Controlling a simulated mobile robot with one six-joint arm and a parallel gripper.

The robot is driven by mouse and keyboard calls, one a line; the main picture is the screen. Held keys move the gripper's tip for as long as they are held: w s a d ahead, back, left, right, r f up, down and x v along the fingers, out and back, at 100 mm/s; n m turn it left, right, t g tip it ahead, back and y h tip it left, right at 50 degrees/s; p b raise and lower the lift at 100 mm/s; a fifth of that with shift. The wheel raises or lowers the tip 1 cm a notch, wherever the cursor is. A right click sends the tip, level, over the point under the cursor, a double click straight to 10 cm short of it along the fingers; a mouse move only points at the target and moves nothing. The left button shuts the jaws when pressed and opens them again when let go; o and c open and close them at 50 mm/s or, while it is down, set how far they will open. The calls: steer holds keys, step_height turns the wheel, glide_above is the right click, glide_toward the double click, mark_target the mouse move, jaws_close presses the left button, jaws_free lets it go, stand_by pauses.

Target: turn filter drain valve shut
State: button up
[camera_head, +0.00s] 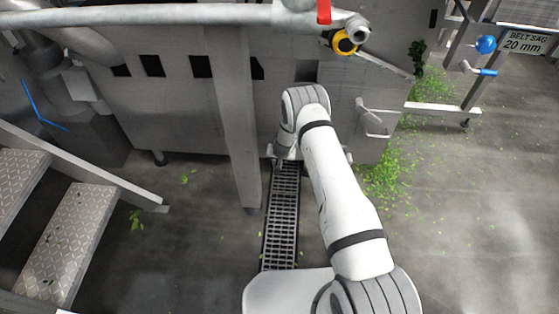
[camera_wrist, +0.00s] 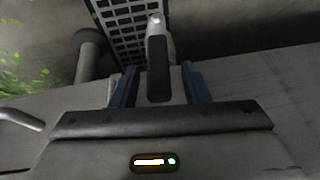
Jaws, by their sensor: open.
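In the wrist view a lever handle (camera_wrist: 158,70) with a dark grip and a pale metal tip stands between the two blue fingers of my gripper (camera_wrist: 157,78). It looks like the drain valve's handle, but no label shows. The fingers are open, one on each side of the handle, with a gap visible on both sides. In the head view my gripper (camera_head: 283,160) is low beside the grey machine (camera_head: 185,100), above the floor grate. My arm and wrist hide the handle there.
The floor drain grate (camera_head: 281,222) runs below my gripper; it also shows in the wrist view (camera_wrist: 127,22). A machine leg (camera_head: 236,130) stands just left. A grey pipe (camera_head: 200,14) with a red handle (camera_head: 323,10) crosses above. Treaded steps (camera_head: 68,235) are at left. Leaves lie at right.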

steer(key=shift+s+r+b, duration=0.3)
steer(key=shift+b, duration=0.85)
steer(key=b+v, duration=0.2)
steer(key=v, duration=0.4)
steer(key=shift+r, duration=0.15)
